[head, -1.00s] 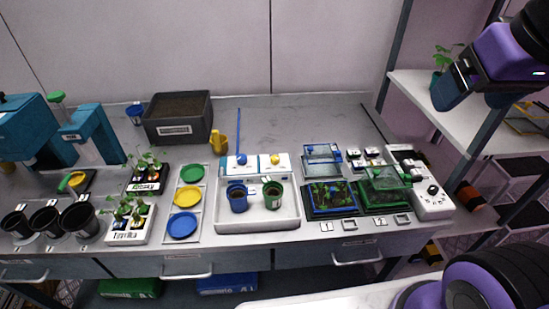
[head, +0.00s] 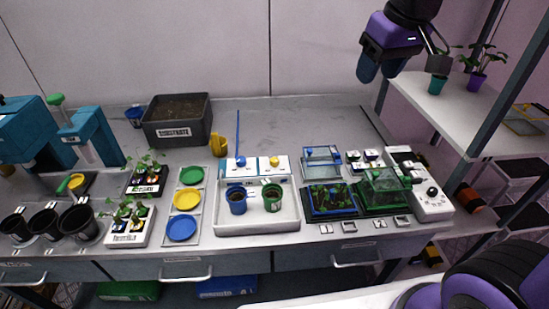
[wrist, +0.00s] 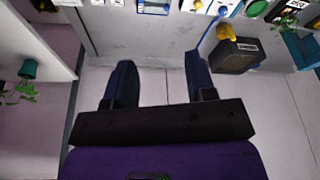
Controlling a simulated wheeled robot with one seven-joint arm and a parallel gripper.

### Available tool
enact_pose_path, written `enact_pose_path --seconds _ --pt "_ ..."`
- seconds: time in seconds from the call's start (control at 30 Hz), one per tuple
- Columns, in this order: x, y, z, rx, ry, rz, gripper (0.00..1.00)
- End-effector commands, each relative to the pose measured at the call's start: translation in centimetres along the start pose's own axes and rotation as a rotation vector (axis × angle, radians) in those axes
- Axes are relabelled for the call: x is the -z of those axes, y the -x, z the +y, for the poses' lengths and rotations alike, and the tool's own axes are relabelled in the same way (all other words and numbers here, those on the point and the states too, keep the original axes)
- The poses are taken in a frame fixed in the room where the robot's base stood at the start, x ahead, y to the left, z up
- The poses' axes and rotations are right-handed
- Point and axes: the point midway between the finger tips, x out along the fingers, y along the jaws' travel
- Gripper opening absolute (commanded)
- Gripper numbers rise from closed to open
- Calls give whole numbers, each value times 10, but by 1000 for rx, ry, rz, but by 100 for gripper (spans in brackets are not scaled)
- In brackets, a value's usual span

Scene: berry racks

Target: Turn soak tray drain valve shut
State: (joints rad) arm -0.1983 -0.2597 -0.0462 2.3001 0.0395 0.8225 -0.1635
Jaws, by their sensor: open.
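The white soak tray (head: 222,222) stands at the front middle of the bench, holding a blue pot (head: 237,200) and a green pot (head: 272,196). Its raised back panel (head: 257,164) carries a blue knob (head: 240,161) with a tall blue rod above it, and a yellow knob (head: 274,161). I cannot tell from the small labels which is the drain valve. My gripper (head: 381,72) is open and empty, high above the bench's back right, well apart from the tray. In the wrist view its two dark fingers (wrist: 160,78) are spread with nothing between them.
A dark substrate bin (head: 178,121) and yellow scoop (head: 218,144) stand behind and left of the tray. Clear-lidded trays (head: 322,160) and a white control box (head: 432,203) are to its right. A plant shelf (head: 440,100) is right of my gripper. The bench behind the tray is clear.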

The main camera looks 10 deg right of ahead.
Motion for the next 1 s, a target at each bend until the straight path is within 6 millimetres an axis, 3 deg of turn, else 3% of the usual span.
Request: enact_pose_path --seconds 0.2,0.5,0.8,1.0 --pt "49 -52 -18 27 103 -71 51" --pt "100 -137 -51 50 245 -158 51" --pt "127 -233 -91 61 387 -243 51" --pt "132 -272 -108 62 444 -271 51"
